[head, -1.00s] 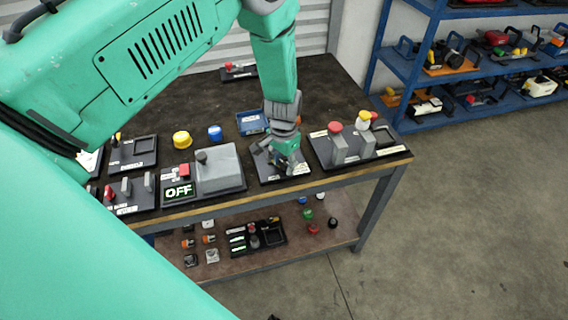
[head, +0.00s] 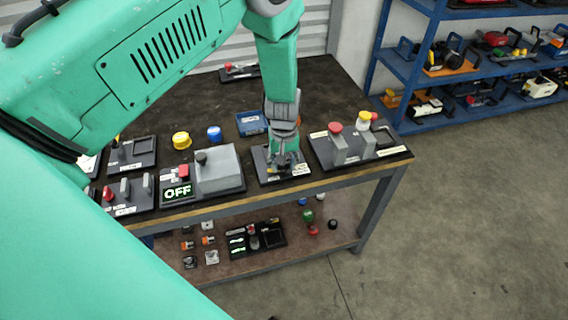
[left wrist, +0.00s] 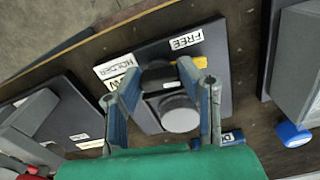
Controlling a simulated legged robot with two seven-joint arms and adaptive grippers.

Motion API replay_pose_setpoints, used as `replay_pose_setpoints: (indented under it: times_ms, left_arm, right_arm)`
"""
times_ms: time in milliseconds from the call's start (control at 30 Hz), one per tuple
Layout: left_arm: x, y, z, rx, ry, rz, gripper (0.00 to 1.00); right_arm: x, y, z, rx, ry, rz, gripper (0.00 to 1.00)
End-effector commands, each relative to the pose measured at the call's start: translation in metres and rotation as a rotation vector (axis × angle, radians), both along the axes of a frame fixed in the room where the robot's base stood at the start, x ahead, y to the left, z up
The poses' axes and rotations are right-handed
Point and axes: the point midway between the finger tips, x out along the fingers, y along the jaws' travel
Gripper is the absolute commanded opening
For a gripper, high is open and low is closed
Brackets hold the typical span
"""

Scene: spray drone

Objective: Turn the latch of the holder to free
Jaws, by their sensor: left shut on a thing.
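The holder (head: 262,166) is a dark plate near the table's front edge, right of the grey box with the OFF display. In the left wrist view, the holder's plate (left wrist: 217,88) carries the labels FREE and HOLDER and a round grey part (left wrist: 179,114). A dark block, apparently the latch (left wrist: 158,76), stands beside the round part. My left gripper (head: 284,165) reaches down onto the holder. My right gripper is not in view.
The grey box (head: 220,170) stands close on the left. A blue tray (head: 251,123) and a blue button (head: 215,133) lie behind. Blue shelves stand at the back right.

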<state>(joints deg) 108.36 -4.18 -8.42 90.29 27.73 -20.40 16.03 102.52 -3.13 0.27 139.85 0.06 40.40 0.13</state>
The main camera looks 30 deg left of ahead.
Motion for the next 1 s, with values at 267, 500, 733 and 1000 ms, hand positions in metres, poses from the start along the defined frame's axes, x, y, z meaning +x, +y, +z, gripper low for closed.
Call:
replay_pose_setpoints:
  times_ms: [267, 500, 733, 1000]
  left_arm:
    - [0.0043, 0.0005, 0.0019, 0.002, -0.011, 0.123, 0.03]
    - [0.0046, 0.0007, 0.0021, 0.002, -0.012, 0.163, 0.03]
    - [0.0047, 0.0007, 0.0022, 0.002, -0.013, 0.167, 0.03]
    - [0.0039, 0.0007, 0.002, 0.002, -0.011, 0.166, 0.52]
  right_arm:
    - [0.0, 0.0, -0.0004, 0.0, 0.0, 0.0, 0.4]
    - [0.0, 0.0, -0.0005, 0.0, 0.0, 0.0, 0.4]
    - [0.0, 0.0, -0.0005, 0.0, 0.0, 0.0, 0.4]
    - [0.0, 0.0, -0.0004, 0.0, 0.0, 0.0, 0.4]
